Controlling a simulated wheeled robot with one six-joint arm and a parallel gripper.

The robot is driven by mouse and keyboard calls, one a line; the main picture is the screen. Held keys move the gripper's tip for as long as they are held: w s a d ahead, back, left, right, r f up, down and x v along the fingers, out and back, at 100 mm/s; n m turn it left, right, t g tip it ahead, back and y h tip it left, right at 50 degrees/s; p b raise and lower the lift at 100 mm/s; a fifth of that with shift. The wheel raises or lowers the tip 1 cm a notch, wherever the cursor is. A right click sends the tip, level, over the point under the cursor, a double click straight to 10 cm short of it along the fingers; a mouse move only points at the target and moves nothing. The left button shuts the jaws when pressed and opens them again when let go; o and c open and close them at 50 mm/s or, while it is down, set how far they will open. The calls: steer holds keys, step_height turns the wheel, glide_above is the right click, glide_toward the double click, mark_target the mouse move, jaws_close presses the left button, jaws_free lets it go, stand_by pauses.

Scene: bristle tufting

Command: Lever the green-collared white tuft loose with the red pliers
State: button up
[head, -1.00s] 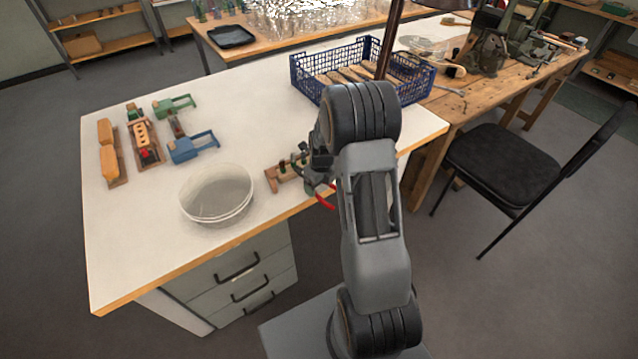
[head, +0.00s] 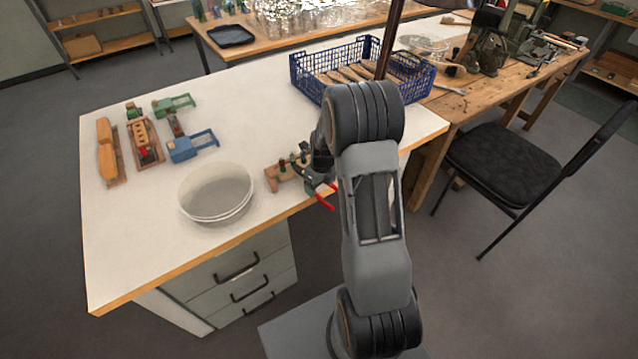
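A red plier handle (head: 324,201) shows just below my gripper (head: 318,178), at the front edge of the white table. The gripper is mostly hidden behind my own arm, and its fingers cannot be made out. A small wooden block (head: 284,176) with several dark and green-topped pieces standing in it lies just left of the gripper. Its right end is hidden by my arm and gripper. The pieces are too small to tell which is the green-collared white tuft. The plier jaws cannot be made out.
A white bowl (head: 216,193) stands left of the block near the front edge. A blue crate (head: 310,84) with wooden pieces is at the back right. Wooden, green and blue fixtures, including a green one (head: 175,104), stand at the left. Bare tabletop (head: 245,125) lies between.

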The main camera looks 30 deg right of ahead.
steer(key=shift+s+f+t+y+b, duration=0.15)
steer(key=shift+f+t+b, duration=0.3)
steer(key=shift+b, duration=0.75)
steer(key=shift+f+t+y+b, duration=0.15)
steer(key=shift+f+t+b, duration=0.3)
steer(key=shift+b, duration=0.7)
stand_by(4.6)
steer(key=shift+s+f, duration=0.1)
stand_by(0.6)
steer(key=shift+s+d, duration=0.2)
steer(key=shift+s, duration=0.25)
